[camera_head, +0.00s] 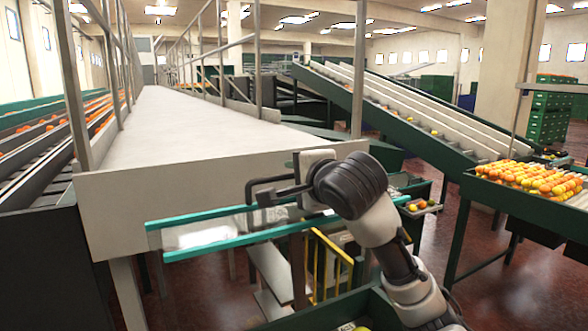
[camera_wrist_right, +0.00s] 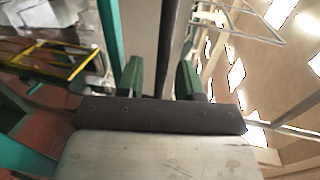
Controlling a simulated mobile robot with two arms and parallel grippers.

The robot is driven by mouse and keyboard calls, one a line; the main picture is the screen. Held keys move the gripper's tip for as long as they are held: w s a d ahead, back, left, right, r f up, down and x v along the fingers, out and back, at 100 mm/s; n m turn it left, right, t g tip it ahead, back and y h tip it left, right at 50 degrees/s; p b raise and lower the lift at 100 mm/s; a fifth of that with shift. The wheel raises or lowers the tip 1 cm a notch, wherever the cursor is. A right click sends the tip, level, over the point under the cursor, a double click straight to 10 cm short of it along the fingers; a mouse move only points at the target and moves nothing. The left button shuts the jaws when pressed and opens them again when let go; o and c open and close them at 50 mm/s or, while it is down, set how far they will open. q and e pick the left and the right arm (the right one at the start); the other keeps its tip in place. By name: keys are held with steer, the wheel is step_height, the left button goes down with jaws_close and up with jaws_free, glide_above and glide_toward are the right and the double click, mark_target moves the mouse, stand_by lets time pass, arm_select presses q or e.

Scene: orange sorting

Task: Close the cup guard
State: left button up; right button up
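Two teal rails (camera_head: 200,249) run along the front end of the long pale conveyor, with a clear-looking gap between them. I cannot tell which part here is the cup guard. My right arm reaches in from the lower right. My right gripper (camera_head: 268,194) is in front of the conveyor end, just above the rails, seen from the side. In the right wrist view, my right gripper (camera_wrist_right: 160,78) has its two green-padded fingers apart, with a dark bar (camera_wrist_right: 171,35) showing between them. I cannot tell whether they touch it. My left gripper is out of view.
A crate table of oranges (camera_head: 535,181) stands at the right, and a sloped sorting chute (camera_head: 410,105) behind. A yellow frame (camera_head: 330,262) is below the rails. Metal railing posts (camera_head: 359,70) line the conveyor. Red floor is open at lower right.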

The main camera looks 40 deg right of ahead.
steer(key=shift+w+d+f, duration=0.1)
steer(key=shift+w+d, duration=0.1)
steer(key=shift+w, duration=0.35)
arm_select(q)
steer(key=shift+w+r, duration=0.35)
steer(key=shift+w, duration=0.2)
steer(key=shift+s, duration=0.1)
arm_select(e)
steer(key=shift+c, duration=0.7)
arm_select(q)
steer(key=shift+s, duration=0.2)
arm_select(e)
jaws_close()
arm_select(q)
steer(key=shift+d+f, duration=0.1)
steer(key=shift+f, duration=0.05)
arm_select(e)
steer(key=shift+f, duration=0.1)
